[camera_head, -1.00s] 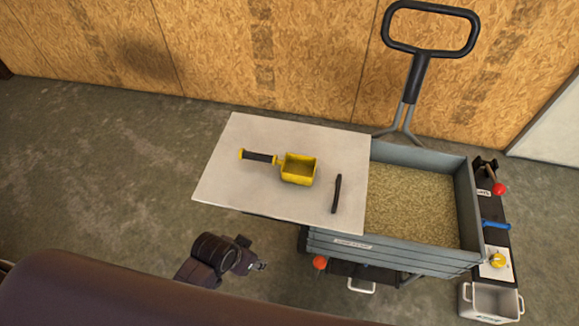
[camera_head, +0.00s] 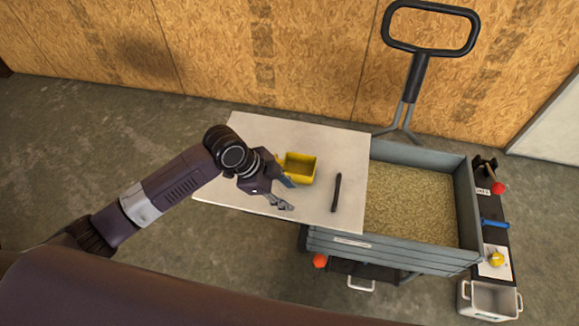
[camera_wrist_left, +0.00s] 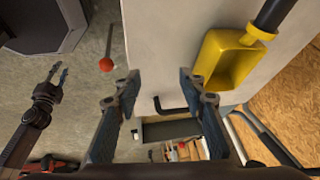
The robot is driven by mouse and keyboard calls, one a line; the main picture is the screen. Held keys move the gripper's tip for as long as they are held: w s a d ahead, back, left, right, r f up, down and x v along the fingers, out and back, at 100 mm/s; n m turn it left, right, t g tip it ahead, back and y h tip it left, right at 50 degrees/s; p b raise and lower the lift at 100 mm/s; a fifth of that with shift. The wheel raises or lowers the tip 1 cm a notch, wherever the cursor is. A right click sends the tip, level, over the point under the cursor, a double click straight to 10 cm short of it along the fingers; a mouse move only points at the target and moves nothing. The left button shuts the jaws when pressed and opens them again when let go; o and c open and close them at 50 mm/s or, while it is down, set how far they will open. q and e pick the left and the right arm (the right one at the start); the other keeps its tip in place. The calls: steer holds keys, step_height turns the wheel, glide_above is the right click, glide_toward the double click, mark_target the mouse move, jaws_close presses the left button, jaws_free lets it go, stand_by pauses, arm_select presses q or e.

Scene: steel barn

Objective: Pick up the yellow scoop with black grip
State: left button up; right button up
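The yellow scoop (camera_head: 299,168) lies on the pale board (camera_head: 345,150). In the head view its black grip is hidden behind my left wrist. In the left wrist view the scoop's yellow cup (camera_wrist_left: 222,62) is right of the fingers, with the black grip (camera_wrist_left: 274,14) running up to the top edge. My left gripper (camera_head: 287,194) is open and empty, above the board just below and left of the cup. Its spread fingers (camera_wrist_left: 160,80) show in the left wrist view. My right gripper (camera_wrist_left: 57,73) shows small at the left there, its fingers apart.
A thin black bar (camera_head: 336,192) lies on the board, right of the scoop. A grey cart (camera_head: 393,251) filled with grain (camera_head: 412,204) adjoins the board on the right. A white bin (camera_head: 490,301) stands at the lower right. A chipboard wall (camera_head: 310,55) closes the back.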

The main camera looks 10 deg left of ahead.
arm_select(q)
steer(key=shift+m+t, duration=0.3)
steer(key=shift+m, duration=0.6)
steer(key=w+a+r, duration=0.1)
steer(key=w+a, duration=0.2)
steer(key=w+a+r, duration=0.1)
steer(key=w+a, duration=0.2)
steer(key=w, duration=0.1)
steer(key=w+a+r, duration=0.2)
steer(key=w+a, duration=0.1)
steer(key=shift+w+a, duration=0.25)
steer(key=shift+w, duration=0.15)
steer(key=x, duration=0.4)
steer(key=p+x, duration=0.1)
steer(key=x, duration=0.1)
steer(key=shift+s+a+f, duration=0.15)
steer(key=shift+f, duration=0.3)
jaws_close()
steer(key=shift+r, duration=0.1)
step_height(320, 180, up, 20)
steer(key=b, duration=0.1)
